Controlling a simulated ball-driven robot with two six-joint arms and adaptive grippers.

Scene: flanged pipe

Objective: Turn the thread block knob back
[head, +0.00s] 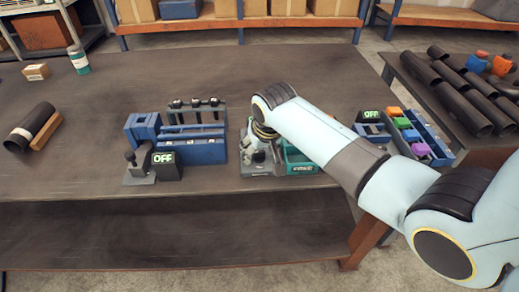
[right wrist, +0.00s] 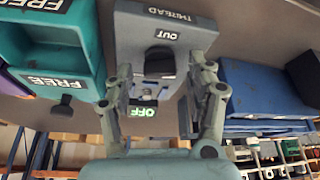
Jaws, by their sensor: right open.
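The thread block (right wrist: 165,35) is grey, with a THREAD label and a second short label, apparently CUT; both appear upside down in the right wrist view. Its black knob (right wrist: 160,62) stands on the face below the labels. My right gripper (right wrist: 158,98) is open and empty, with one finger on each side of the block's knob end. Whether the fingers touch the block cannot be told. A green-lit OFF sign (right wrist: 142,112) shows between the fingers. In the head view my right gripper (head: 259,156) points down over the block, and my arm hides much of it. My left gripper is not in view.
Teal bins (right wrist: 62,60) marked FREE stand beside the block. Small coloured bins (head: 410,135) lie to the right. A dark pipe (head: 32,127) rests at far left. The table's middle left is clear.

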